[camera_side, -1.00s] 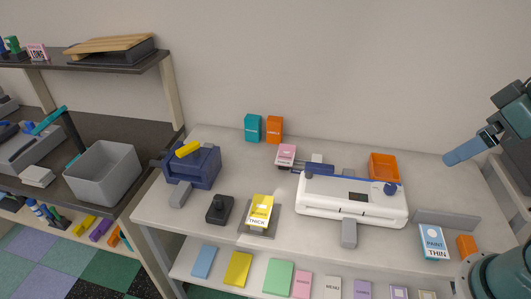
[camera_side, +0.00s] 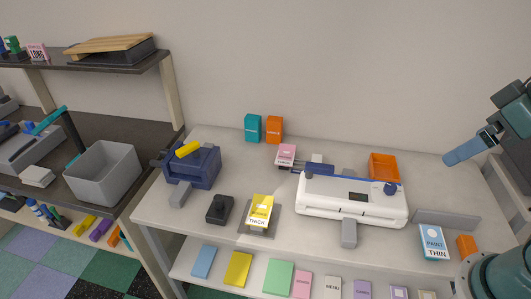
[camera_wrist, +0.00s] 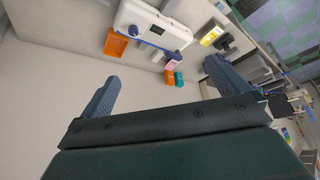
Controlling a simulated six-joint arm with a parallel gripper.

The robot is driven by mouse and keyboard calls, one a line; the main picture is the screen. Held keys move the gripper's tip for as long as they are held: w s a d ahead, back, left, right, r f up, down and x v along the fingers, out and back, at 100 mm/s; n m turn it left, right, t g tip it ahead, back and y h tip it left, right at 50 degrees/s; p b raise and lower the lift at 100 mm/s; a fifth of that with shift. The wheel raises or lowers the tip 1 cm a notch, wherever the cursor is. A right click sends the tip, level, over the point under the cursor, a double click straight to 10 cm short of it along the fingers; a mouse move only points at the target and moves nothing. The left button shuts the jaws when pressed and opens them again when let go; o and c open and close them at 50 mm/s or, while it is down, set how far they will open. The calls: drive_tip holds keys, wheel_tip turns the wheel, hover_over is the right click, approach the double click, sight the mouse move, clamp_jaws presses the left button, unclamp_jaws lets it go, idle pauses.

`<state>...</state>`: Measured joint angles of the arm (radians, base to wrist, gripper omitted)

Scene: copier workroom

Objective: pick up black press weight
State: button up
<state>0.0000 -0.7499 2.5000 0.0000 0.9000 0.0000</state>
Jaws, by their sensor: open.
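The black press weight (camera_side: 219,209), a dark block with a knob on top, stands upright on the table in the side view, left of a yellow pad marked THICK (camera_side: 261,211). In the wrist view the weight (camera_wrist: 224,43) is small and far off at the upper right, beside the yellow pad (camera_wrist: 210,36). My gripper (camera_side: 462,153) is high at the right in the side view, well away from the weight. In the wrist view its two blue fingers (camera_wrist: 160,74) are spread with nothing between them.
A white laminator (camera_side: 352,198) stands mid-table, with an orange tray (camera_side: 383,166) behind it. A blue machine with a yellow handle (camera_side: 192,166) is left of the weight. Teal and orange boxes (camera_side: 253,128) stand at the back. A grey bin (camera_side: 102,172) is on the left counter.

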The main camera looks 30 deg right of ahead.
idle(0.7)
drive_tip(key=n+g+y, duration=0.2)
drive_tip(key=n+y, duration=0.3)
drive_tip(key=n, duration=0.6)
hover_over(220, 196)
drive_tip(key=s+d, duration=0.3)
drive_tip(key=d, duration=0.1)
wheel_tip(220, 196, down, 23)
drive_tip(key=shift+w+d, duration=0.1)
drive_tip(key=shift+x, duration=4.2)
